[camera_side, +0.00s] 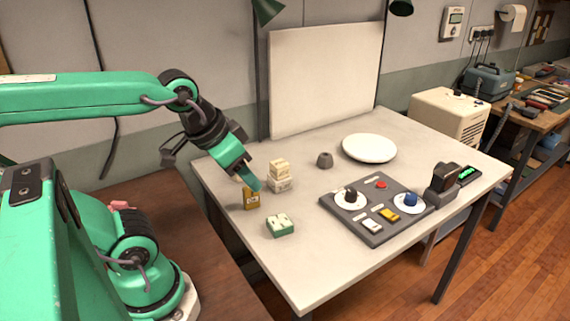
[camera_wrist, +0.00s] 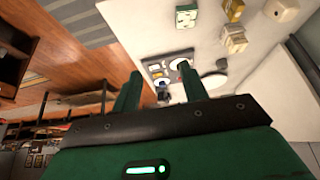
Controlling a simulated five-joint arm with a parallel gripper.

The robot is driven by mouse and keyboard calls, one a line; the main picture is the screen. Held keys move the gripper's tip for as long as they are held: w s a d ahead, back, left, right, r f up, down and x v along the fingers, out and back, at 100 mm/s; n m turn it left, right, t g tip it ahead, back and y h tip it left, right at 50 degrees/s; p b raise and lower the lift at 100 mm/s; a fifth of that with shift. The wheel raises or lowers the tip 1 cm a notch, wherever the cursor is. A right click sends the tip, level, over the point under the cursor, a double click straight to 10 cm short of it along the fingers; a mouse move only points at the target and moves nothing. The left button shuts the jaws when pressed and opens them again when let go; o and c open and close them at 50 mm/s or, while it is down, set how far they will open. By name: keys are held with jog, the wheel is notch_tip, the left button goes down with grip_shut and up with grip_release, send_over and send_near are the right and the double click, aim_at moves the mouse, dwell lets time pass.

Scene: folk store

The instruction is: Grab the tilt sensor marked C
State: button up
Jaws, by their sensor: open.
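No letter C is legible, so I cannot tell which small part is the tilt sensor marked C. A mustard-yellow block with a pale label (camera_side: 251,201) stands near the table's left edge, also in the wrist view (camera_wrist: 234,10). A stack of cream blocks (camera_side: 280,184) is behind it, also in the wrist view (camera_wrist: 236,42). A green block with white tops (camera_side: 281,227) lies in front, also in the wrist view (camera_wrist: 186,17). My gripper (camera_side: 252,182) appears close above the yellow block in the side view. Its fingers (camera_wrist: 160,90) are apart and empty in the wrist view.
A dark panel with knobs and buttons (camera_side: 370,236) lies right of the blocks. A white plate (camera_side: 369,148) and a small grey knob-like part (camera_side: 325,160) are behind. A white board (camera_side: 325,80) stands at the back. The table front (camera_side: 315,275) is clear.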

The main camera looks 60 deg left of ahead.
jog(key=shift+w+a, duration=0.1)
jog(key=m+g, duration=0.1)
jog(key=g, duration=0.5)
send_over(252, 207)
jog(key=f, duration=1)
jog(key=a+f, duration=0.1)
jog(key=f, duration=0.4)
jog(key=shift+w+f, duration=0.1)
jog(key=shift+w, duration=0.15)
jog(key=shift+a+f, duration=0.1)
jog(key=shift+f, duration=4)
jog(key=shift+c, duration=0.4)
grip_shut()
